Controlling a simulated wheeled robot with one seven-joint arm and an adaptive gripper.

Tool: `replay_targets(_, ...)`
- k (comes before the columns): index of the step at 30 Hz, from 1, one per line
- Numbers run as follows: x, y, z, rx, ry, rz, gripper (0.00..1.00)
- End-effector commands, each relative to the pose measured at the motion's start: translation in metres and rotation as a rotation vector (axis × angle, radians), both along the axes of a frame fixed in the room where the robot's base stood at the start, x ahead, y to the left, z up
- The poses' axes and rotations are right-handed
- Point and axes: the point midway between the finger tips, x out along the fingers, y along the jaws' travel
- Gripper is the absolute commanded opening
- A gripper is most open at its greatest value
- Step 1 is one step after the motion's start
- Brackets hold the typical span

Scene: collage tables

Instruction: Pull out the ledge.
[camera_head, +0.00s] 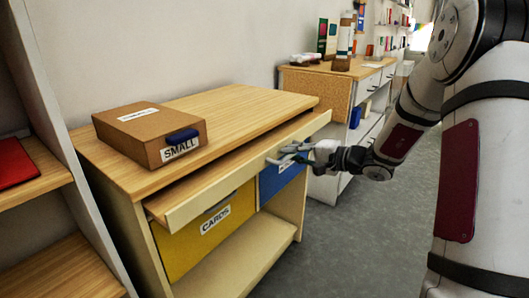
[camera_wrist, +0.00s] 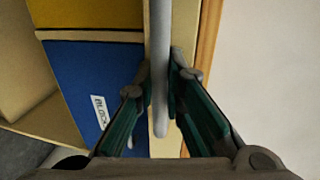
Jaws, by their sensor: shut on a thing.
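The ledge (camera_head: 222,186) is a long wooden board with a pale front edge, under the top of the wooden table. It sticks out past the table top along the front. My gripper (camera_head: 297,155) is at the right half of its front edge. In the wrist view, a grey bar handle (camera_wrist: 160,45) runs along the pale front of the ledge (camera_wrist: 160,148). My gripper's fingers (camera_wrist: 163,82) are on either side of the handle and shut on it. The fingers hide part of the handle in the head view.
A cardboard box (camera_head: 125,130) marked SMALL sits on the table top (camera_head: 230,103). Below the ledge are a yellow CARDS bin (camera_head: 190,245) and a blue bin (camera_head: 283,178). A shelf unit (camera_head: 40,192) stands at left. Grey floor (camera_head: 345,240) is clear in front.

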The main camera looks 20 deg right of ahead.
Motion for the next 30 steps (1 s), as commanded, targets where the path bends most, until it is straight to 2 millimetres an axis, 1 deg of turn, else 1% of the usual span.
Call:
replay_targets(1, -0.015, -0.018, -0.002, -0.001, 0.001, -0.007, 0.0)
replay_targets(3, -0.034, -0.034, -0.003, -0.002, 0.0, -0.007, 0.0)
replay_targets(9, -0.088, -0.073, -0.003, -0.001, 0.001, -0.006, 0.0)
replay_targets(15, -0.132, -0.105, -0.002, 0.0, 0.001, -0.005, 0.0)
replay_targets(18, -0.149, -0.116, -0.002, 0.001, 0.002, -0.003, 0.0)
replay_targets(21, -0.161, -0.125, -0.002, 0.001, 0.002, -0.003, 0.0)
replay_targets(25, -0.171, -0.132, -0.001, 0.002, 0.002, -0.001, 0.0)
replay_targets(30, -0.176, -0.135, -0.001, 0.001, 0.002, 0.001, 0.0)
